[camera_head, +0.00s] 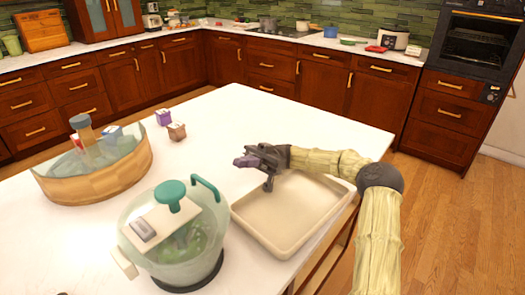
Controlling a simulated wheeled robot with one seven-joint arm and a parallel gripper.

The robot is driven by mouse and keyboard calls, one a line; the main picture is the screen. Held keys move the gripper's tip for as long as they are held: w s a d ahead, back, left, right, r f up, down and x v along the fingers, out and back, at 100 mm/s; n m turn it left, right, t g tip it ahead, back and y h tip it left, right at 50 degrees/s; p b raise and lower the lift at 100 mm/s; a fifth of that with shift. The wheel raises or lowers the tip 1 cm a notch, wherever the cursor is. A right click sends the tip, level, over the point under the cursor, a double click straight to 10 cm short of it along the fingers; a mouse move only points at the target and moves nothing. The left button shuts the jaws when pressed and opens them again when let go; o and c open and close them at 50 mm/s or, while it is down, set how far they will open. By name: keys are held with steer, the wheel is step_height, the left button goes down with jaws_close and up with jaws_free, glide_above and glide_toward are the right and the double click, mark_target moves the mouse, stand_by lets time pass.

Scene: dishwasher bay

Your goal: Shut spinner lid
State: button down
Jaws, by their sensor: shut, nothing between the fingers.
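The salad spinner (205,248) stands at the front of the white island, a clear greenish bowl on a dark base with green contents. A pale lid piece (163,226) with a teal knob (171,194) and a grey button shows at its top. A teal handle (206,187) rises at the back right. I cannot tell whether the lid is seated or raised. My gripper (243,161) is shut and empty, behind and to the right of the spinner, apart from it and above the back left corner of the tray.
A cream tray (240,219) lies right of the spinner, below my arm. A wood-based clear bowl (100,183) with items in it stands at the left. The back middle of the island (235,110) is clear.

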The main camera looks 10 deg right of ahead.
steer(key=w+d, duration=0.4)
steer(key=d, duration=0.1)
steer(key=shift+w+d, duration=0.15)
steer(key=shift+w, duration=0.1)
steer(key=shift+r, duration=0.15)
